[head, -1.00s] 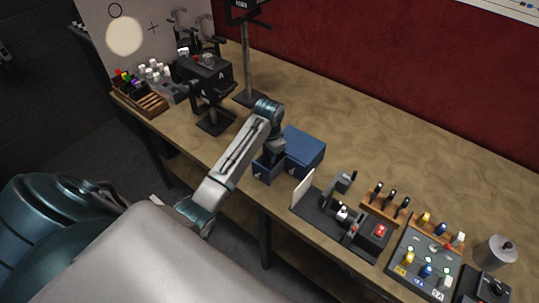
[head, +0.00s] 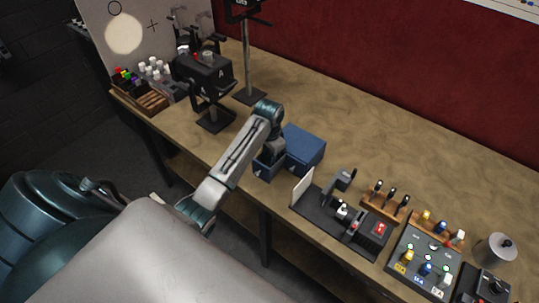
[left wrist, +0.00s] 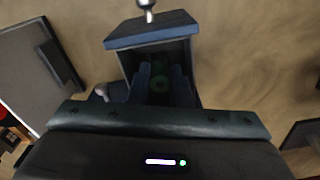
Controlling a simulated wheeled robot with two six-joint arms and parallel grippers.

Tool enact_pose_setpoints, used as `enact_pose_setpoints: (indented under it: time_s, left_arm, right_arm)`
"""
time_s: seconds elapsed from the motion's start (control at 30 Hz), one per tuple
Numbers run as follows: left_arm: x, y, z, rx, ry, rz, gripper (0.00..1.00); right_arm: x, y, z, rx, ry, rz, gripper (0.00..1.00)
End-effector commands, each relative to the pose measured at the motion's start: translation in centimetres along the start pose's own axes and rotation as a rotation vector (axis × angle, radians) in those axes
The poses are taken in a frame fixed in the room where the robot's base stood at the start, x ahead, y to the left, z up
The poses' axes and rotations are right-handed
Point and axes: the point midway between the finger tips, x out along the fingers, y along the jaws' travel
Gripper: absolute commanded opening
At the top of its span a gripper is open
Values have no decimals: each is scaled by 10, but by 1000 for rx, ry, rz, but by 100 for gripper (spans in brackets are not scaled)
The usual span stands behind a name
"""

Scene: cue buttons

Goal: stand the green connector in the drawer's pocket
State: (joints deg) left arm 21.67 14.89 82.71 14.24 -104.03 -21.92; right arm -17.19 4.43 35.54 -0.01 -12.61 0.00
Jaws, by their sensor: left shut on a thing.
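The blue cabinet (head: 306,147) stands on the bench with its drawer (head: 264,171) pulled out toward the front edge. My left gripper (head: 269,158) reaches down into the open drawer in the head view; its fingertips are hidden there. The left wrist view shows the drawer's front panel (left wrist: 150,32) with a metal knob. Between the fingers a dim green connector (left wrist: 159,86) shows, down inside the dark drawer. The gripper is shut on it. The pocket is hidden, and I cannot tell whether the connector stands in it. My right gripper is not in view.
Right of the drawer stand a white upright panel (head: 302,188) and a dark fixture (head: 345,213). Beyond are a button panel (head: 423,262) and a metal canister (head: 496,250). A dark post stand (head: 249,95) is to the left. The bench behind the cabinet is clear.

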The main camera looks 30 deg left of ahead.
Motion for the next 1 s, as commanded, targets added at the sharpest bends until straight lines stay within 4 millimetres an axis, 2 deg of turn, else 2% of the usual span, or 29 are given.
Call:
enact_pose_setpoints:
  time_s: [0.73, 0.77, 0.87, 0.97, 1.0]
  left_arm:
    - [9, 0, 0, 0, -1, 0, 0]
    - [9, 0, 0, 0, -1, 0, 22]
    - [9, 0, 0, 0, -1, 0, 41]
    - [9, 0, 0, 0, 0, 0, 43]
    - [9, 0, 0, 0, -1, 0, 33]
  right_arm:
    - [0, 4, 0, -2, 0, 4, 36]
    - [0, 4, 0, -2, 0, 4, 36]
    - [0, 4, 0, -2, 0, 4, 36]
    - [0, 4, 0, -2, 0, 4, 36]
    - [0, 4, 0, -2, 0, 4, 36]
